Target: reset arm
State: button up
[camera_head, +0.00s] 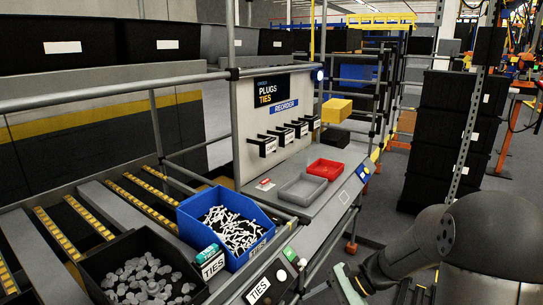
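My arm (420,243) reaches in from the lower right, its large grey joint at the right edge. It bends down and left to a dark section beside the workstation's right side. A pale greenish part (347,284) at its far end is cut off by the bottom edge. This may be part of my gripper, but I see no clear fingertips and cannot tell whether they are open. I see nothing held. The arm end appears apart from the bins, to the right of the front rail.
A blue bin (187,223) of white ties and a black bin (83,268) of grey plugs stand on the roller rack. A grey tray (291,203) and red tray (325,169) sit on the shelf. Stacked black crates (443,135) stand right, with grey floor between.

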jog(key=s+r+n+h+p, duration=0.1)
jog(key=s+r+n+h, duration=0.2)
jog(key=s, duration=0.3)
jog(key=s+d+r+n+h+p, duration=0.1)
jog(key=s+r+n+h+p, duration=0.1)
jog(key=s, duration=0.5)
jog(key=s+d+r+n+h+p, duration=0.1)
jog(key=s+r+n+h, duration=0.3)
jog(key=n, duration=0.4)
jog(key=shift+s+d+r+t+h+p, duration=0.35)
jog(key=shift+s+h+p, duration=0.35)
jog(key=shift+s, duration=0.5)
jog(key=shift+a, duration=0.1)
